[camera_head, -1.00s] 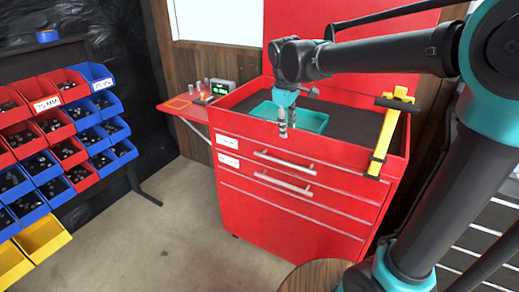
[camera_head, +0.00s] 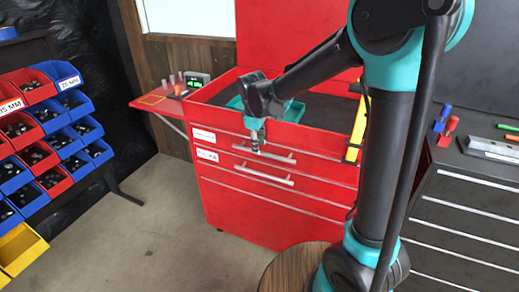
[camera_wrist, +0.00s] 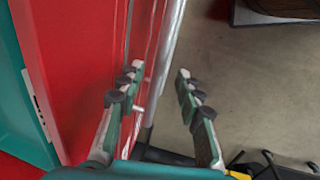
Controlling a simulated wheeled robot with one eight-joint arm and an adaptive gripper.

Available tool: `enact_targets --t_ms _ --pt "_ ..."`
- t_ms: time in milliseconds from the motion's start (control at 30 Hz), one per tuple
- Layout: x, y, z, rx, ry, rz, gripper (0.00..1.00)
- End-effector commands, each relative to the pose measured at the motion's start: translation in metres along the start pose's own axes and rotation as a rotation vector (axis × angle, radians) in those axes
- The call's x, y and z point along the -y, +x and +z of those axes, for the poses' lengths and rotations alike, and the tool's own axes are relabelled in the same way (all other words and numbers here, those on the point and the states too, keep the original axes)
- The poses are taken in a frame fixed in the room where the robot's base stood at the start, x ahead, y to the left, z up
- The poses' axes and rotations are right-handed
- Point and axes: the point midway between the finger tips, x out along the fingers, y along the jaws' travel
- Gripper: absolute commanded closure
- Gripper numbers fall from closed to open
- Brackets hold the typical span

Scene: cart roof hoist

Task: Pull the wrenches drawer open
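The red tool cart (camera_head: 262,232) has two labelled drawers with silver bar handles. The label writing is too small to read, so I cannot tell which is the wrenches drawer. The upper drawer handle (camera_head: 280,159) and the lower drawer handle (camera_head: 263,177) both show, and the drawers look shut. My gripper (camera_head: 256,142) is at the cart's front, by the left part of the upper handle. In the wrist view my gripper (camera_wrist: 157,88) is open, with a silver handle bar (camera_wrist: 168,50) running between its fingers in the picture. Whether it touches the bar is unclear.
A side shelf (camera_head: 160,103) sticks out left. Part bins (camera_head: 40,150) stand at left, a dark cabinet (camera_head: 460,215) at right. A round wooden top (camera_head: 284,271) is near me.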

Motion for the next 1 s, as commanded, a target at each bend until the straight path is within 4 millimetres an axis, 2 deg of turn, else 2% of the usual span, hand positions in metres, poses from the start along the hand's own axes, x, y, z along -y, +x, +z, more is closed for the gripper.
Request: enact_targets --t_ms 200,567,867,1000 --pt "0.000 0.024 0.000 0.000 0.000 0.000 0.64" --pt "0.000 0.029 0.000 0.000 -0.001 0.000 0.64" --pt "0.000 0.029 0.000 0.000 0.000 0.000 0.99" --pt "0.000 0.029 0.000 0.000 -0.001 0.000 1.00"
